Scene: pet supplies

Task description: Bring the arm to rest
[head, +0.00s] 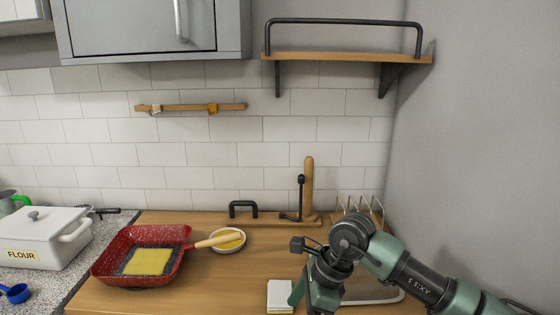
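My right arm (405,268), green and dark grey, comes in from the lower right and reaches over the wooden counter. Its wrist is bent, and the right gripper (310,295) points down near the bottom edge of the view. The fingertips are cut off or hidden, so whether it is open or shut does not show. My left gripper is not in view.
A red pan (112,265) with a yellow square in it stands on the wooden counter (215,290). A small dish (228,249) sits beside it. A white square stack (280,296) lies just left of my gripper. A wire rack (378,212) stands behind the arm.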

